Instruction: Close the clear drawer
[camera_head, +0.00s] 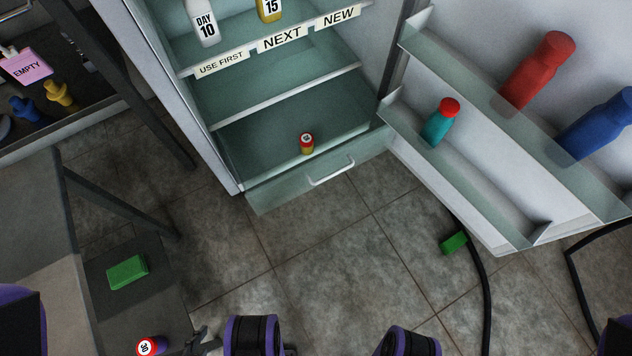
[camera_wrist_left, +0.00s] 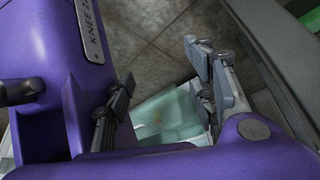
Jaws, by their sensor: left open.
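The clear drawer (camera_head: 290,188) is at the bottom of the open fridge in the head view. Its greenish front carries a pale bar handle (camera_head: 331,171) and stands slightly forward of the fridge's front edge; how far it is pulled out is hard to tell. My left gripper (camera_head: 197,342) shows only partly at the bottom edge, well short of the drawer. In the left wrist view the left gripper (camera_wrist_left: 158,68) has its fingers apart with nothing between them; a pale greenish panel (camera_wrist_left: 165,118) shows beyond them. My right gripper is not in view.
The fridge door (camera_head: 470,190) is swung open to the right, holding bottles. A small red-capped jar (camera_head: 307,143) sits low inside the fridge. Green blocks (camera_head: 127,272) (camera_head: 454,243) lie at left and right. A dark hose (camera_head: 484,290) crosses the floor. Floor before the drawer is clear.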

